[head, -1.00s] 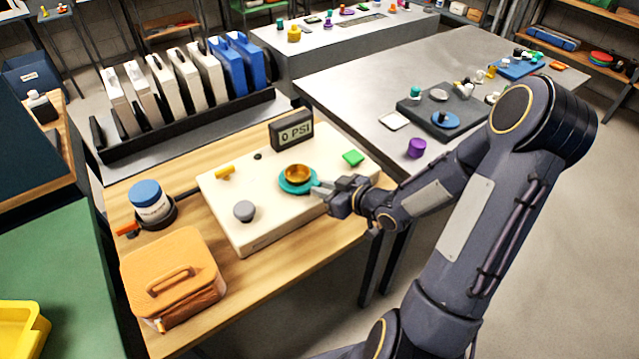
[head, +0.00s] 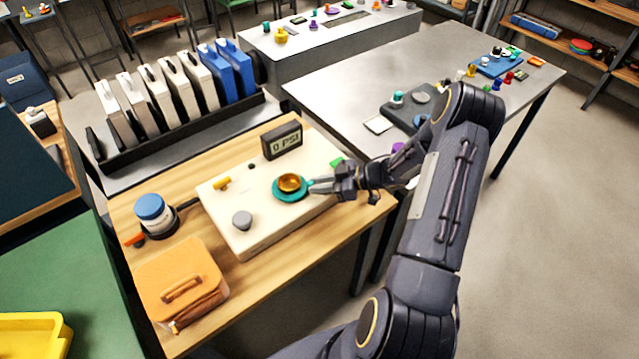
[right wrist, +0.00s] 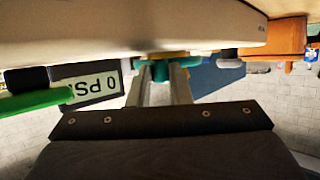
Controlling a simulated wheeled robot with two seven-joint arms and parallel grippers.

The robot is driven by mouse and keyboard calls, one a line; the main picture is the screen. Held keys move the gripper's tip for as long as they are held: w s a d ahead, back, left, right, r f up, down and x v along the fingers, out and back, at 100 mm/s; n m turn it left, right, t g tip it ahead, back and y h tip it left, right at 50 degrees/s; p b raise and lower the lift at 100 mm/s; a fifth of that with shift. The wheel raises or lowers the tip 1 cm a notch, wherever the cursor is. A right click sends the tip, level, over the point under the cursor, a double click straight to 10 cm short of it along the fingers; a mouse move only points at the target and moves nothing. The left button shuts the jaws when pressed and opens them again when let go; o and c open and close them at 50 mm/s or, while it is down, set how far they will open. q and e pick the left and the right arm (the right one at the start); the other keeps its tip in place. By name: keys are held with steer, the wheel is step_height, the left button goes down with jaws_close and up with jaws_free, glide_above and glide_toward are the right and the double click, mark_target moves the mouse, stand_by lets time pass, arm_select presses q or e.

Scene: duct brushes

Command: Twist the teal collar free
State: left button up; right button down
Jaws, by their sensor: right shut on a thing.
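The teal collar (head: 278,194) is a flat ring around the base of a gold cup (head: 290,183) on the cream panel (head: 262,228). My right gripper (head: 313,185) reaches in from the right and is shut on the collar's right edge. In the right wrist view, which is upside down, the two pale fingers meet the teal collar (right wrist: 165,60) at its rim. The panel hides part of the collar there. The display (head: 282,140) behind the panel reads 0 PSI. My left gripper is out of view.
A blue-lidded jar (head: 152,212) and an orange case (head: 180,285) stand to the left. Bare wood lies along the table's front.

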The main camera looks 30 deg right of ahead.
steer(key=shift+w+r, duration=0.1)
steer(key=c, duration=1.3)
jaws_free()
steer(key=shift+a, duration=0.1)
steer(key=shift+s+d, duration=0.25)
steer(key=shift+d, duration=0.1)
steer(key=b+v, duration=0.1)
steer(key=v, duration=0.6)
steer(key=shift+r, duration=0.1)
